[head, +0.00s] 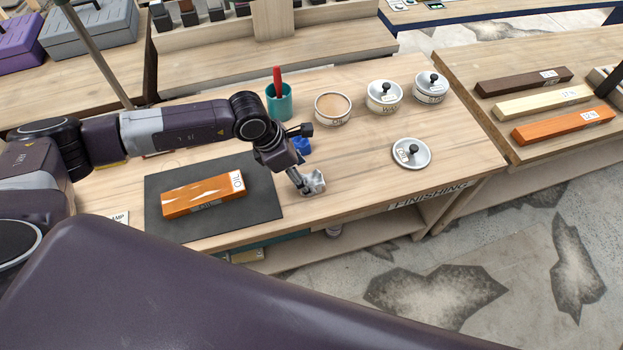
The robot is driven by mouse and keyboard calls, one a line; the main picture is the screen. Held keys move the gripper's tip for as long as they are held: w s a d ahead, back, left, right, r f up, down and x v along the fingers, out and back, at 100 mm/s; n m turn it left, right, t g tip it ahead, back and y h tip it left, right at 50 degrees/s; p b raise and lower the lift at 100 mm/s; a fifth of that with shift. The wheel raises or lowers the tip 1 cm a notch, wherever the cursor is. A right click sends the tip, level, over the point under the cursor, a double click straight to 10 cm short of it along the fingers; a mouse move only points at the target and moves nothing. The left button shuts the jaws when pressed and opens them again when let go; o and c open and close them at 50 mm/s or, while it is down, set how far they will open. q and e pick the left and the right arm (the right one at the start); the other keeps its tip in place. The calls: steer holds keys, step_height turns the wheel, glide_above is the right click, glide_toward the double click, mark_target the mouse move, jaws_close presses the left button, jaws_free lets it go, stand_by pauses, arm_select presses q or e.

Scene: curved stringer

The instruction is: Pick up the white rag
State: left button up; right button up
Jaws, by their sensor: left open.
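The white rag (314,182) lies crumpled on the wooden bench top, right of the dark mat. My left gripper (302,188) reaches down from the upper left and is open, with its fingertips right at the rag's left side. Whether the fingers touch the rag or are just above it I cannot tell. The fingers hide part of the rag's left edge. My right gripper is not in view.
An orange block (203,194) lies on the dark mat (262,214). A blue object (302,145) sits just behind my gripper. Behind are a teal cup (279,104), an open bowl (332,109) and lidded tins (384,97). A loose lid (411,154) lies to the right, with bare bench between.

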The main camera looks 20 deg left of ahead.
mark_target(310, 177)
arm_select(q)
steer(key=shift+w+d+f, duration=0.2)
steer(key=shift+f, duration=0.05)
steer(key=p+x, duration=0.2)
steer(key=x, duration=0.1)
steer(key=shift+w+f, duration=0.1)
steer(key=shift+w, duration=0.2)
steer(key=shift+w+d+f, duration=0.1)
steer(key=shift+d+f, duration=0.05)
steer(key=shift+f, duration=0.45)
steer(key=shift+c, duration=0.5)
steer(key=c, duration=1.2)
steer(key=shift+r, duration=0.15)
